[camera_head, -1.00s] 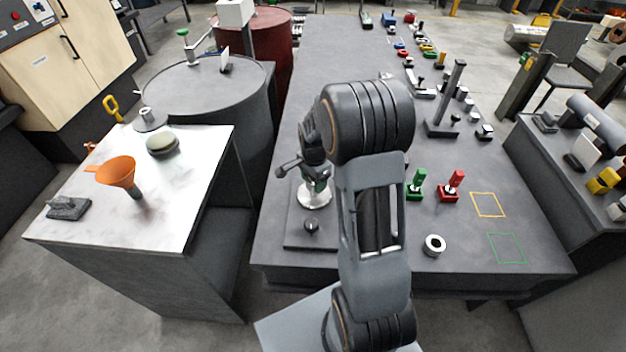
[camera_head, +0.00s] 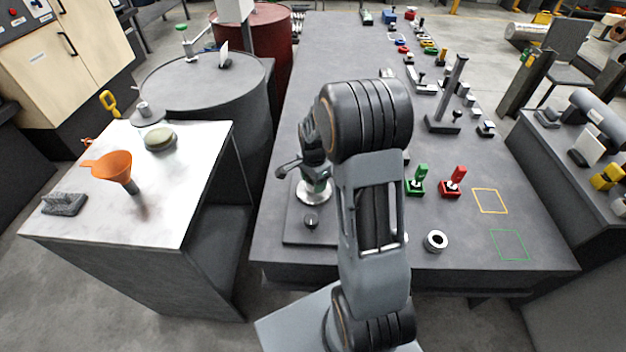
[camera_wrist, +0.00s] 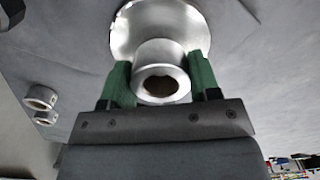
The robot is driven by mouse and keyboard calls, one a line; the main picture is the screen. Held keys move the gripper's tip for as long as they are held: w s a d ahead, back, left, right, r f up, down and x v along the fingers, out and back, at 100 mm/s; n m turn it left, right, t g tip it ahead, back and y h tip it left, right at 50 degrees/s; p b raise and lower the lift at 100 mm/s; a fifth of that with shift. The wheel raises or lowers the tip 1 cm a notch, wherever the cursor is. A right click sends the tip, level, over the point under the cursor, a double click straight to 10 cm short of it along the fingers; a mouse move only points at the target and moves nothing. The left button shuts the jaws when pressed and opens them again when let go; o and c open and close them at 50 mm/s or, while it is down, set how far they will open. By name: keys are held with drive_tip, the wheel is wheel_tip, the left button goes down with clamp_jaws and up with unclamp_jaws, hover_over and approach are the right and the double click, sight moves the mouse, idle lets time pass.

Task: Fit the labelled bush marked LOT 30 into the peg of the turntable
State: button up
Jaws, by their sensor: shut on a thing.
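A silver bush (camera_wrist: 160,72) sits between the green fingers of my gripper (camera_wrist: 160,82) in the wrist view, its dark bore facing the camera. My gripper is shut on it. The round silver turntable (camera_wrist: 125,35) lies directly behind the bush. In the head view the turntable (camera_head: 314,196) stands on a dark base plate, with my gripper (camera_head: 316,182) right over it. The peg is hidden, and I cannot tell whether the bush is around it. No LOT 30 marking is legible.
A loose metal bush (camera_head: 435,241) stands on the bench right of my arm. The yellow outline (camera_head: 489,201) and green outline (camera_head: 510,245) are empty.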

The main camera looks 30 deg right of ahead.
drive_tip(key=shift+f+b, duration=0.5)
drive_tip(key=shift+f, duration=0.3)
drive_tip(key=o, duration=1.2)
drive_tip(key=shift+r, duration=0.1)
wheel_tip(320, 180, up, 14)
drive_tip(key=shift+f+p, duration=0.1)
drive_tip(key=shift+p, duration=0.4)
